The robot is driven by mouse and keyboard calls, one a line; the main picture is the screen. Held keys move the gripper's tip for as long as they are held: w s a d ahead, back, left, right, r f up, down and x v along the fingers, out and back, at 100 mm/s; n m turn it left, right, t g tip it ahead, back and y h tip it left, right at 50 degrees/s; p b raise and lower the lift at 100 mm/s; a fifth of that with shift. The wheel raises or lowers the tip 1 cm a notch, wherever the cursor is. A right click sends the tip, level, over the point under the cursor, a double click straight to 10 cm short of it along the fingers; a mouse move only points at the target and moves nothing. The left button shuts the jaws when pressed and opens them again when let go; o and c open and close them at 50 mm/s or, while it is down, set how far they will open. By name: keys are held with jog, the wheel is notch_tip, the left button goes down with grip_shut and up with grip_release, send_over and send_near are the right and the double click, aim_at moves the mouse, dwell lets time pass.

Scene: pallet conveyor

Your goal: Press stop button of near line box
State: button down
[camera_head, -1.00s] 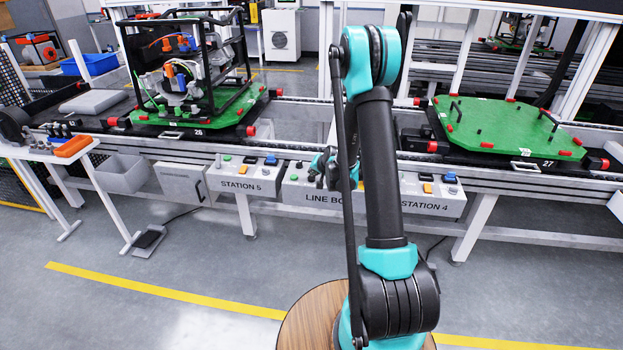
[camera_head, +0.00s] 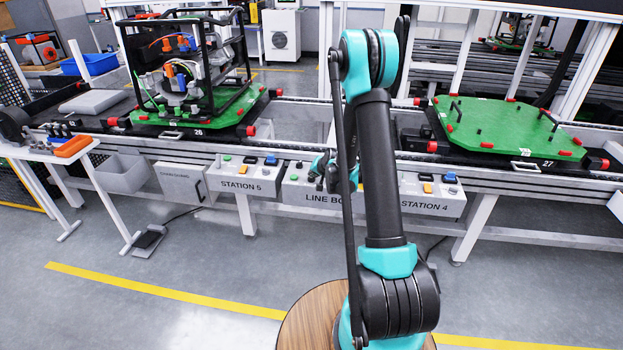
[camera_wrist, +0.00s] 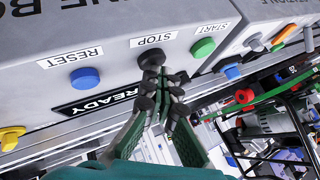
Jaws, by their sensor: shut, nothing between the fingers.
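The grey line box (camera_head: 300,192) hangs on the front rail of the near conveyor, partly behind my arm. In the wrist view the line box (camera_wrist: 118,62) shows a blue RESET button (camera_wrist: 85,77), a black STOP button (camera_wrist: 152,59) and a green START button (camera_wrist: 203,47). My gripper (camera_wrist: 166,82) is shut and empty. Its fingertips are right at the STOP button in that view; I cannot tell whether they touch it. In the head view my gripper (camera_head: 324,170) is in front of the line box and hides part of its buttons.
The Station 5 box (camera_head: 243,184) is left of the line box and the Station 4 box (camera_head: 430,195) right. Pallet 26 (camera_head: 245,110) carries a framed assembly; green pallet 27 (camera_head: 505,125) is at right.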

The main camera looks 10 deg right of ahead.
aim_at(313, 180)
dwell(0.4)
jog(key=shift+r, duration=0.95)
jog(key=shift+r, duration=2.5)
